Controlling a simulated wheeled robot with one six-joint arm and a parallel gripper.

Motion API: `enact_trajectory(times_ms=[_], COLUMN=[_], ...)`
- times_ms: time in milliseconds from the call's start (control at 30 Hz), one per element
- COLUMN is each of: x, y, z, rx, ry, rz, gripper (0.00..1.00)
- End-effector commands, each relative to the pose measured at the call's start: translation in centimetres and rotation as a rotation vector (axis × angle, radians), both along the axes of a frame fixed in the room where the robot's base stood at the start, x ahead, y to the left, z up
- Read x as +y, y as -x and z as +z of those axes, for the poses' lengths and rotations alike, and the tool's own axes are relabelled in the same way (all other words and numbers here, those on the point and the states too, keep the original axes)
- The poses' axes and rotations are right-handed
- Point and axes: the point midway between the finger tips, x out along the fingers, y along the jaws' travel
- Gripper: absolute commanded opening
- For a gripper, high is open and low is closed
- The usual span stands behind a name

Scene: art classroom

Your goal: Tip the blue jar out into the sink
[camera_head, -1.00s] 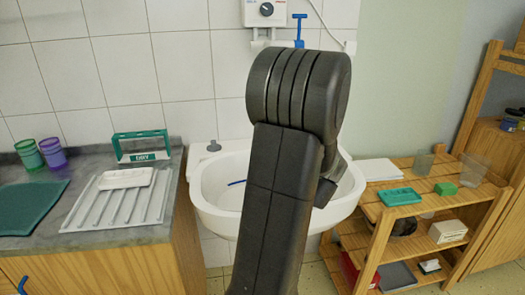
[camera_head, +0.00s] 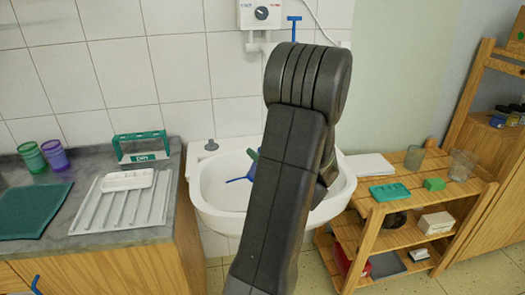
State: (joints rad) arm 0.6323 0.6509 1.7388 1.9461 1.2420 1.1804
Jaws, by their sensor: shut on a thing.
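The white sink (camera_head: 208,205) stands in the middle against the tiled wall. My arm crosses in front of it and hides the right and middle part of its basin. My gripper is not visible; it is hidden behind my own arm. I cannot make out the blue jar as a jar. A thin, forked blue thing (camera_head: 241,179) shows in or over the basin, just left of my arm. A small green piece (camera_head: 252,154) shows above it. I cannot tell what either is or whether my gripper touches them.
Left is a counter with a white drainer (camera_head: 100,213) bearing a white tray, a green holder (camera_head: 142,147), a green cup (camera_head: 32,157), a purple cup (camera_head: 55,156) and a green mat (camera_head: 33,211). Right is a wooden shelf (camera_head: 410,200) with glasses (camera_head: 460,165) and boxes. A heater (camera_head: 262,14) hangs above.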

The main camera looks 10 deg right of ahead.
Motion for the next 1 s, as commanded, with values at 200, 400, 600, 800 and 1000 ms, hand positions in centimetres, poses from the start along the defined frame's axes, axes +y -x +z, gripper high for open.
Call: enact_trajectory(times_ms=[200,400,600,800,1000], x=[0.0,0.0,-0.1,-0.3,-0.5], y=[0.0,0.0,0.0,-0.2,-0.3], z=[0.1,-0.1,-0.6,-1.3,-2.0], rx=[0.059,0.113,0.177,0.248,0.313], ry=[-0.123,-0.236,-0.371,-0.521,-0.657], rz=[-0.001,-0.001,0.0,-0.002,-0.001], gripper=[0.27,0.27,0.27,0.27,0.27])
